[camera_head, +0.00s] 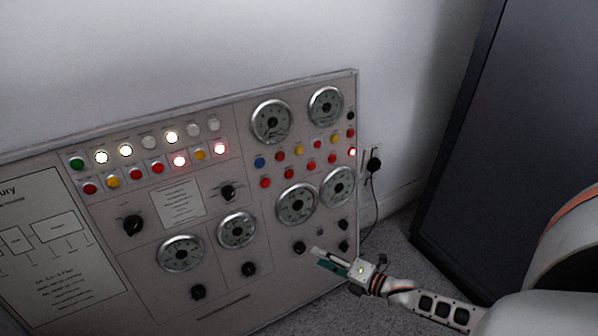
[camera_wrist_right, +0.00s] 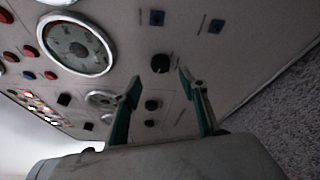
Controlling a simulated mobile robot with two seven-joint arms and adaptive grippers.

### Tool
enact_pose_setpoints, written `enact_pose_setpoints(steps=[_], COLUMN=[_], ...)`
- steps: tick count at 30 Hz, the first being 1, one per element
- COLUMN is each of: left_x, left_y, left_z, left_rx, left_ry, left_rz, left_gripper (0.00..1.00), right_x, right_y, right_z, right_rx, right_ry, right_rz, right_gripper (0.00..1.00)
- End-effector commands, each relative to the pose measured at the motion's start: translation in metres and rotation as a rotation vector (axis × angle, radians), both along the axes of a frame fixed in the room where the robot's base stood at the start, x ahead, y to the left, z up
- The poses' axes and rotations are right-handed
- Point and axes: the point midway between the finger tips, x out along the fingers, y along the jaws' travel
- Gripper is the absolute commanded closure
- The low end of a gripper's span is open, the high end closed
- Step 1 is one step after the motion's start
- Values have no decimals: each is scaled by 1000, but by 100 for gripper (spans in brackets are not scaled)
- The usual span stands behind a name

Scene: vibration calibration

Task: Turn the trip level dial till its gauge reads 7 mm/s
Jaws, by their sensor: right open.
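A grey control panel (camera_head: 110,225) carries several round gauges and black dials. Its labels are too small to read, so I cannot tell which dial is the trip level one. My right gripper (camera_head: 318,256) is at the panel's lower right, close to a black dial (camera_head: 299,247) below a round gauge (camera_head: 297,204). In the right wrist view, my right gripper (camera_wrist_right: 158,82) is open and empty. A black dial (camera_wrist_right: 160,63) shows between and just beyond its fingertips, apparently untouched. A large gauge (camera_wrist_right: 75,43) is at the upper left; its reading is not legible. My left gripper is out of view.
Two more black dials, an upper one (camera_head: 343,225) and a lower one (camera_head: 344,246), sit right of the gripper. Lit and unlit buttons fill the upper panel. A black plug (camera_head: 374,164) with a cable is on the wall. A dark cabinet (camera_head: 490,150) stands at right.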

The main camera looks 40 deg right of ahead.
Motion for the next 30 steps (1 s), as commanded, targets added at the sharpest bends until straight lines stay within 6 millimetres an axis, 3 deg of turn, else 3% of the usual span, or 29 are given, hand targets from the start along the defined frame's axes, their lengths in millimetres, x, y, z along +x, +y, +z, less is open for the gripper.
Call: enact_pose_setpoints(steps=[12,25,29,30], left_x=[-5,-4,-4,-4], left_y=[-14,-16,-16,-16], left_z=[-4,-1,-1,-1], left_rx=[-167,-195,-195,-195], left_ry=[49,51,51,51], left_rz=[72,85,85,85], left_gripper=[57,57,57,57], right_x=[51,61,61,61], right_y=[9,10,10,10], right_z=[-16,-15,-15,-15], right_rx=[1,2,2,2], right_ry=[6,2,2,2], right_rz=[0,-1,-1,-1], right_gripper=[57,57,91,95])
